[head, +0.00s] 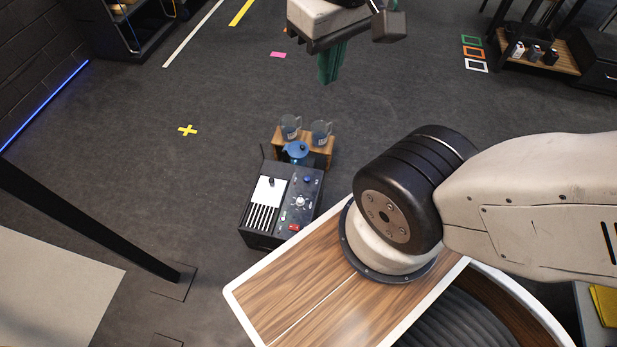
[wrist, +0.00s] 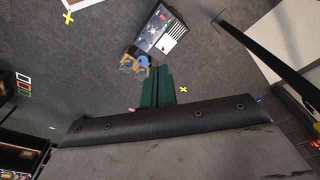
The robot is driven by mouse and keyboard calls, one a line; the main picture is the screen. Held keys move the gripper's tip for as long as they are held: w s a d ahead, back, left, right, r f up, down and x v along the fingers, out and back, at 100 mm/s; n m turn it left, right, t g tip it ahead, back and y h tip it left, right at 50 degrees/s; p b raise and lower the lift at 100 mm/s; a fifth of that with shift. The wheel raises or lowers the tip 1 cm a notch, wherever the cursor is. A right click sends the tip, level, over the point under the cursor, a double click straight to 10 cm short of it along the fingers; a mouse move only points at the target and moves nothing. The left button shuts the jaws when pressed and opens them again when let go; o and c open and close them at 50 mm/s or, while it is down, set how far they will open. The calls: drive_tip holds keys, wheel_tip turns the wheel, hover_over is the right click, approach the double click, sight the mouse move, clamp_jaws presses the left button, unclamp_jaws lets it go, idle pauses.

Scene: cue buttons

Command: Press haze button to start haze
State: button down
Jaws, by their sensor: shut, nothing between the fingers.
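A black control box (head: 250,238) stands low on the left, just beyond the wooden top. Its upper face has a white striped panel (head: 264,192) with a black knob, a small blue button (head: 308,179), a pale round knob (head: 300,201) and a red switch (head: 293,227). The labels are too small to read, so I cannot tell which control is the haze button. The box also shows in the wrist view (wrist: 151,29). My gripper (head: 327,78), with green fingers, is shut and empty, high above and beyond the box. Its fingers also show in the wrist view (wrist: 157,86).
Behind the box, a small wooden stand (head: 318,150) holds two clear mugs (head: 290,127) and (head: 320,132), with a blue pot (head: 296,151) beside it. The wooden top (head: 290,290) is at the front. A black post (head: 95,225) slants at left. The floor is mostly clear.

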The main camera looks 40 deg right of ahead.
drive_tip(key=w+a+f+m+g+y, duration=0.1)
drive_tip(key=w+f+m+y, duration=0.25)
drive_tip(key=w, duration=0.55)
drive_tip(key=w+a+f+m+g+y, duration=0.15)
drive_tip(key=w+m, duration=0.25)
drive_tip(key=w, duration=0.5)
drive_tip(key=w+d+f+m+t+y, duration=0.2)
drive_tip(key=w+d+f+m, duration=0.25)
drive_tip(key=w+f, duration=0.35)
drive_tip(key=w+d+f+m+t+y, duration=0.15)
drive_tip(key=w+d+f+m, duration=0.4)
drive_tip(key=f, duration=0.55)
drive_tip(key=w+d+f+m+t, duration=0.15)
drive_tip(key=f+m, duration=0.25)
drive_tip(key=f, duration=0.4)
drive_tip(key=w+d+f+m+t, duration=0.1)
drive_tip(key=d+f+m, duration=0.2)
drive_tip(key=f, duration=0.5)
drive_tip(key=w+d+f+m+t, duration=0.1)
drive_tip(key=d+f+m, duration=0.25)
drive_tip(key=f, duration=0.45)
drive_tip(key=s+d+f+m+h, duration=0.1)
drive_tip(key=s+f+m, duration=0.3)
drive_tip(key=f, duration=0.6)
drive_tip(key=s+d+f+m+h, duration=0.1)
drive_tip(key=s+f+m, duration=0.3)
drive_tip(key=f, duration=0.6)
drive_tip(key=shift+s+d+f+t, duration=0.15)
drive_tip(key=shift+s+f+t, duration=0.2)
drive_tip(key=shift+s+t, duration=0.1)
